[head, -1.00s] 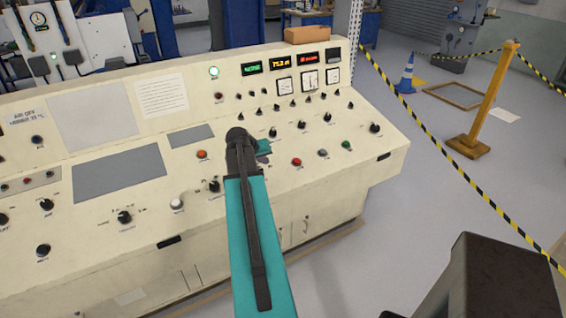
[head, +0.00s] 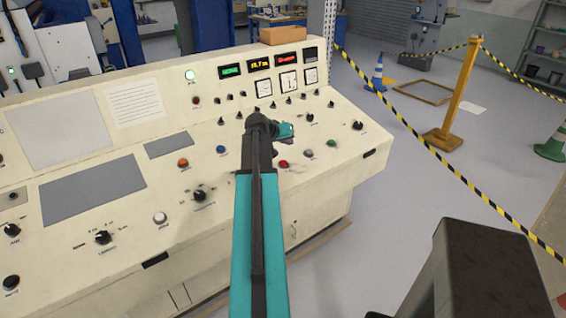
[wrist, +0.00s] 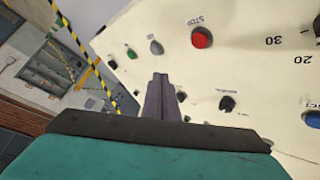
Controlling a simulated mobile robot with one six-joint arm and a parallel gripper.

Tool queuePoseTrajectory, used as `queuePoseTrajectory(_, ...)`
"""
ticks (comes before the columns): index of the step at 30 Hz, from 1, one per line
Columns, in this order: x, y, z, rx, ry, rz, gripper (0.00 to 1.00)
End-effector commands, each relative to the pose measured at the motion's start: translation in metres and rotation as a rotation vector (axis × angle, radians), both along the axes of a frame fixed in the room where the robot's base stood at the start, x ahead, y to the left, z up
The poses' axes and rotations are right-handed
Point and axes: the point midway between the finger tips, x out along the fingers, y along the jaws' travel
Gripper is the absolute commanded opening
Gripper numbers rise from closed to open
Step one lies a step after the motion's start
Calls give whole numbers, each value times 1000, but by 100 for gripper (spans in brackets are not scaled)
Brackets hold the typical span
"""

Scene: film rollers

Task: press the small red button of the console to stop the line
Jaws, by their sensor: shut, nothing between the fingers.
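The red button (head: 283,164) is on the console (head: 110,220), just right of my arm in the head view. In the wrist view the red button (wrist: 202,38) shows at the upper right, with STOP lettered beside it. My gripper (wrist: 160,78) is shut and empty in the wrist view. Its tips lie left of and below the red button there, and I cannot judge their height above the panel. In the head view my arm hides most of the gripper. A smaller dark red button or lamp (head: 196,100) sits on the upper panel, below a lit green lamp.
Grey (wrist: 156,47) and green (wrist: 132,53) buttons sit beside the red one. Several black knobs, a blue button (head: 221,150) and an orange button (head: 183,163) are nearby. A brown box (head: 283,36) lies on top. Right of the console, open floor lies before a striped barrier tape (head: 440,158).

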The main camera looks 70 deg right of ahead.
Motion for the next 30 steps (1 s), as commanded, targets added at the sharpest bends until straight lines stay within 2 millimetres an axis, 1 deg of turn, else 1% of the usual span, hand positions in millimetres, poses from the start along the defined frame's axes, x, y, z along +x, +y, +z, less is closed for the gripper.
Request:
queuePoseTrajectory(8,8,1,-14,1,0,9,0)
queuePoseTrajectory(25,20,-5,-68,0,1,10,0)
queuePoseTrajectory(30,23,-7,-80,1,0,10,0)
